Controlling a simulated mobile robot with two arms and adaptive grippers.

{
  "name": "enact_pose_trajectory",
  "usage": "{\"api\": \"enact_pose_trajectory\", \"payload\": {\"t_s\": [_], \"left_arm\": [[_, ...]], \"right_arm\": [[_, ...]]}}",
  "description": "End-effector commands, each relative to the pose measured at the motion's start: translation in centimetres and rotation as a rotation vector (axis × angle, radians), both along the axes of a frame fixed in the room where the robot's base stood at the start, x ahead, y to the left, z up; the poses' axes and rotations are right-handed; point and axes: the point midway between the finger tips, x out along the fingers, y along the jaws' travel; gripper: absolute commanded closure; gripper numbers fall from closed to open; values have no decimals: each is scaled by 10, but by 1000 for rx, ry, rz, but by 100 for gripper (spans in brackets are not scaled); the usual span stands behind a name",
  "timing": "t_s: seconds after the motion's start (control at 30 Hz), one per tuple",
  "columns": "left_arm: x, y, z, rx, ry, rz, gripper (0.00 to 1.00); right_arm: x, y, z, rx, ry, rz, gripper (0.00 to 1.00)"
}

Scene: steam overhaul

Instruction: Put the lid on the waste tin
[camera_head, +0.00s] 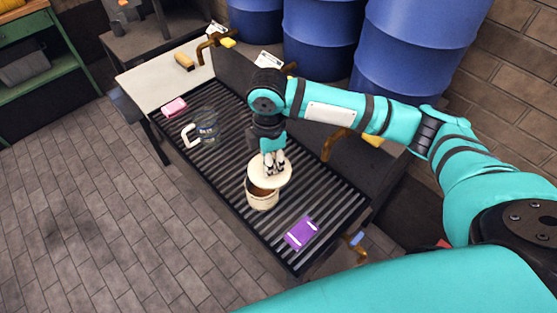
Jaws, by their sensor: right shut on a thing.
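The waste tin (262,199) is a cream, round tin standing upright on the slatted rack, with a brown inside showing under the lid's edge. The lid (284,179) is a cream disc over the tin's far right part, slightly off centre. My right gripper (274,170) points down and is shut on the lid's top. I cannot tell whether the lid touches the tin's rim. My left gripper is not in view.
On the slatted rack (315,205) lie a purple packet (300,233), a clear jug (206,127) with a white handle and a pink sponge (174,107). A brush (184,62) lies on the pale board. Brass taps (334,143) and blue barrels (405,48) stand behind.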

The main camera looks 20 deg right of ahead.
Motion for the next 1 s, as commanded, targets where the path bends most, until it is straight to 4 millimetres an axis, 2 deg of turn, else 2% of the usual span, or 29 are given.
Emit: {"api": "enact_pose_trajectory", "payload": {"t_s": [0.3,0.6,0.8,1.0], "left_arm": [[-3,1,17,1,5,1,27],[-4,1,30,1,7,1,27],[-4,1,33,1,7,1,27],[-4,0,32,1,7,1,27]], "right_arm": [[26,7,-22,-2,-3,637,100],[43,10,-46,-5,-6,1209,100],[48,10,-56,-6,-7,1443,100],[50,10,-62,-7,-7,1520,100]]}}
